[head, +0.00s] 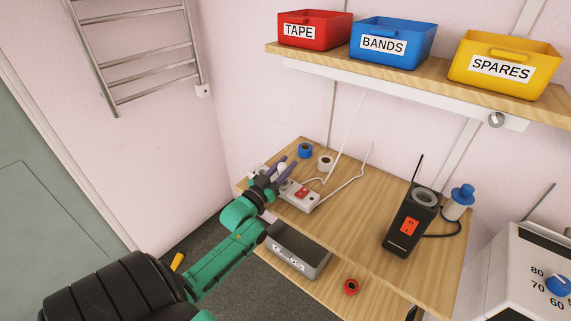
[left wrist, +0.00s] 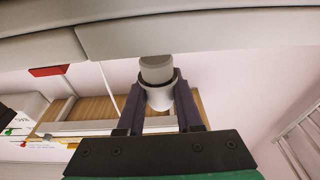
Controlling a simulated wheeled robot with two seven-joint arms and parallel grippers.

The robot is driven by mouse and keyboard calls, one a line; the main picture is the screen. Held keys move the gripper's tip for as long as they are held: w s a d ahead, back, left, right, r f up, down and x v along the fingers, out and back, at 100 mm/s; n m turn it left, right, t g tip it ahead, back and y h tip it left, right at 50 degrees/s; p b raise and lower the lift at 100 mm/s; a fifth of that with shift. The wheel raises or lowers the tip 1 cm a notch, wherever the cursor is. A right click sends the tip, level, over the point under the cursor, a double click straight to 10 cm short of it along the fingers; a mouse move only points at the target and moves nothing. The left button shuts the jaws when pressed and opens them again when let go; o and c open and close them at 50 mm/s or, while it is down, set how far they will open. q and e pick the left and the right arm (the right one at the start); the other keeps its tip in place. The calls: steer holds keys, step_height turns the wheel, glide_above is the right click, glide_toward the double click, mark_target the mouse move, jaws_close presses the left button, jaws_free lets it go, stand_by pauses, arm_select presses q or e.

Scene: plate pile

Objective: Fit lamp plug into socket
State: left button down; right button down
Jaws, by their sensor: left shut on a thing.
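My left gripper (head: 281,168) is over the back left of the wooden worktop. It is shut on a pale round piece, probably the lamp plug (head: 282,168). In the left wrist view the same piece is a white cylinder with a greyer end (left wrist: 158,97), between the two dark purple fingers of the gripper (left wrist: 160,100). A white socket strip (head: 311,199) with a red switch lies on the worktop beside the gripper. The gripper hides part of the strip, and I cannot tell whether the plug touches it. My right gripper is in neither view.
A blue tape roll (head: 305,150) and a white roll (head: 325,163) lie behind the strip. A black device (head: 409,222) stands right. The worktop's middle is mostly clear.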

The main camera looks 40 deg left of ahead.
arm_select(q)
steer(key=shift+f, duration=0.15)
stand_by(0.8)
steer(key=shift+p, duration=0.45)
stand_by(0.4)
steer(key=shift+f, duration=0.2)
steer(key=shift+f+b, duration=0.3)
steer(key=shift+b, duration=0.15)
steer(key=shift+f+b, duration=0.5)
steer(key=shift+f, duration=0.15)
steer(key=shift+f, duration=0.25)
steer(key=c, duration=0.5)
jaws_free()
steer(key=shift+s, duration=0.15)
